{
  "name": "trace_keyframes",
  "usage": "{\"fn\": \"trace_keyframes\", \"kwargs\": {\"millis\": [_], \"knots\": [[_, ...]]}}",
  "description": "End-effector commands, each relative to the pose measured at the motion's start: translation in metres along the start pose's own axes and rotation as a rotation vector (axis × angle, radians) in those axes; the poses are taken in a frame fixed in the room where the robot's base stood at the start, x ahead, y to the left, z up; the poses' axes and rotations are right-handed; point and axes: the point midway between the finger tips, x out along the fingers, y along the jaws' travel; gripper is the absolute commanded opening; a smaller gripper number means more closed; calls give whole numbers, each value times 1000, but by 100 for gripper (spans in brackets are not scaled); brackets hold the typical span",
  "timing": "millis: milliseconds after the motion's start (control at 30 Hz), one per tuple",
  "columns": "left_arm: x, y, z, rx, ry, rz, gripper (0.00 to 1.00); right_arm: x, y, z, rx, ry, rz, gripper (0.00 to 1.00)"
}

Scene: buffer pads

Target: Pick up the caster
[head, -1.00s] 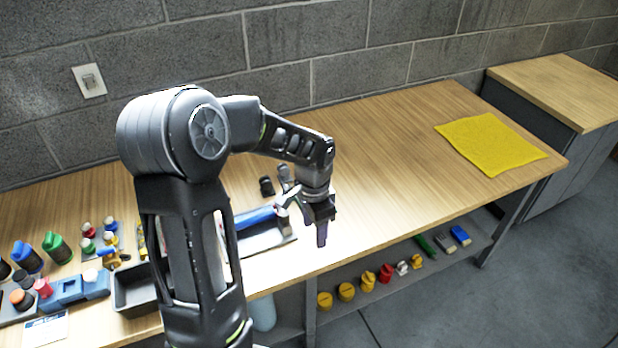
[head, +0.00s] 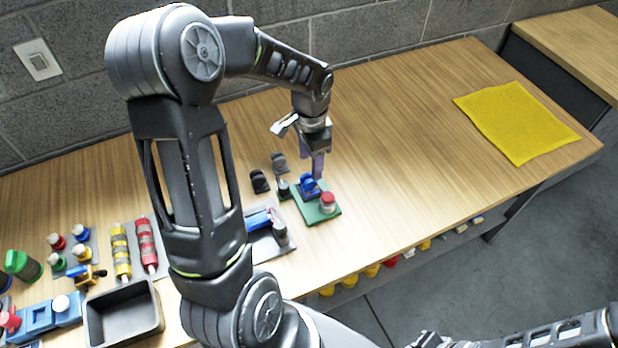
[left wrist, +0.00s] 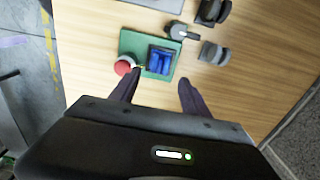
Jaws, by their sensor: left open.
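A green pad (head: 327,213) lies on the bench, with a blue caster-like part (head: 309,186) and a red-topped round piece (head: 327,201) on it. In the left wrist view the blue part (left wrist: 160,61) sits just beyond my fingertips. Two dark caster-like parts (head: 260,181) (head: 279,162) stand beside the pad; which one the task means I cannot tell. My left gripper (head: 318,166) is open and empty, close above and behind the blue part. It also shows in the left wrist view (left wrist: 158,84), fingers apart. My right gripper's fingers are out of view; part of my right arm shows lower right.
A small dark peg-like part (head: 283,190) stands left of the pad. Left of it are a grey tray with a blue piece (head: 258,220), red and yellow cylinders (head: 147,245) and a black bin (head: 123,315). A yellow cloth (head: 515,121) lies right; the bench between is clear.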

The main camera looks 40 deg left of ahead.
Motion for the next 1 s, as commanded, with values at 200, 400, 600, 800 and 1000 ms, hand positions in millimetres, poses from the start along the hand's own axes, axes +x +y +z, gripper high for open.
{"fn": "trace_keyframes", "kwargs": {"millis": [200,400,600,800,1000], "knots": [[11,0,0,0,-1,1,55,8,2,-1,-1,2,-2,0],[28,0,0,0,0,0,55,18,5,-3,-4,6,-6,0],[26,0,0,0,1,0,55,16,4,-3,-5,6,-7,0],[38,1,1,0,-1,1,55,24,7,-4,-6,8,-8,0],[69,1,3,1,0,0,55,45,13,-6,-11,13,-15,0]]}}
